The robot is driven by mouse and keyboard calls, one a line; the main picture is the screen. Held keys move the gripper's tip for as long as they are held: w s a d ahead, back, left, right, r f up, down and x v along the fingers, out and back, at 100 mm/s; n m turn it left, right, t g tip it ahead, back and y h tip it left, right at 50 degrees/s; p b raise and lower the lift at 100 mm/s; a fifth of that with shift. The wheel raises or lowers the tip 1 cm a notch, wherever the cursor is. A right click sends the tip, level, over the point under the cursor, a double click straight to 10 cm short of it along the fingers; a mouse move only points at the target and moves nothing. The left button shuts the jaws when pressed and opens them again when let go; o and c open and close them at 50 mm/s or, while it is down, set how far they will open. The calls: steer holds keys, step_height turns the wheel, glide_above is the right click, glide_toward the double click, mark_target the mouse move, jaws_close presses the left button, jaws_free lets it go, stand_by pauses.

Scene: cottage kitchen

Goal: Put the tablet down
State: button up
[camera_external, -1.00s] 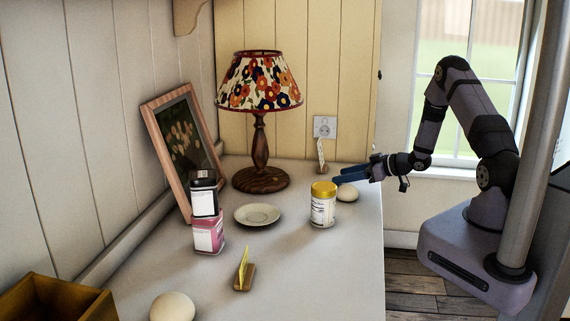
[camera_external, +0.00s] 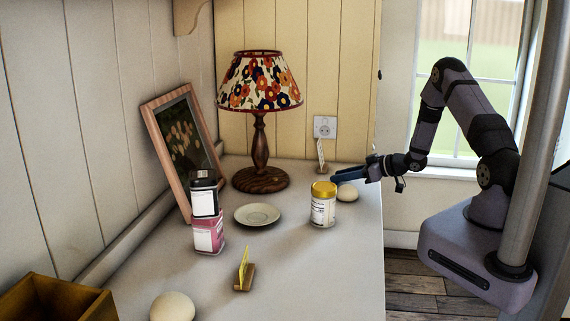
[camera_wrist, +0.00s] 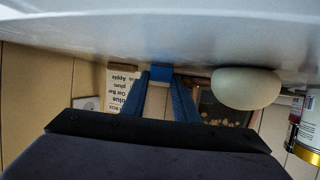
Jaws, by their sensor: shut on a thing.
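My gripper (camera_external: 335,180) is low over the back right of the counter, behind the yellow-lidded jar and above the egg in the outside view. Its blue fingers are shut on a small blue block, which I take as the tablet (camera_wrist: 161,73), at the fingertips in the wrist view. The wrist view is upside down, with the counter (camera_wrist: 150,35) along the top. The tablet is close to the counter surface; I cannot tell whether it touches. I cannot make the tablet out in the outside view.
A white egg (camera_external: 347,193) and a yellow-lidded jar (camera_external: 323,207) stand near my fingers. A text card (camera_wrist: 118,88) stands behind them. The front right counter is clear.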

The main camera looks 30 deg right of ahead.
step_height(320, 180, up, 10)
steer(key=b, duration=0.1)
stand_by(0.6)
steer(key=s+a+r+n+g+y+b, duration=0.1)
steer(key=s+a+n+g+y+b, duration=0.15)
steer(key=a, duration=1.05)
steer(key=s+a+r+n+g+y+b, duration=0.1)
steer(key=s+a+n+g+y+b, duration=0.15)
steer(key=a, duration=1.15)
steer(key=n+g+y+b, duration=0.1)
steer(key=n+g+b, duration=0.1)
steer(key=n, duration=0.1)
glide_above(264, 251)
steer(key=shift+f, duration=0.9)
steer(key=shift+s+f+b, duration=0.1)
steer(key=shift+f+b, duration=0.2)
steer(key=shift+f, duration=4.7)
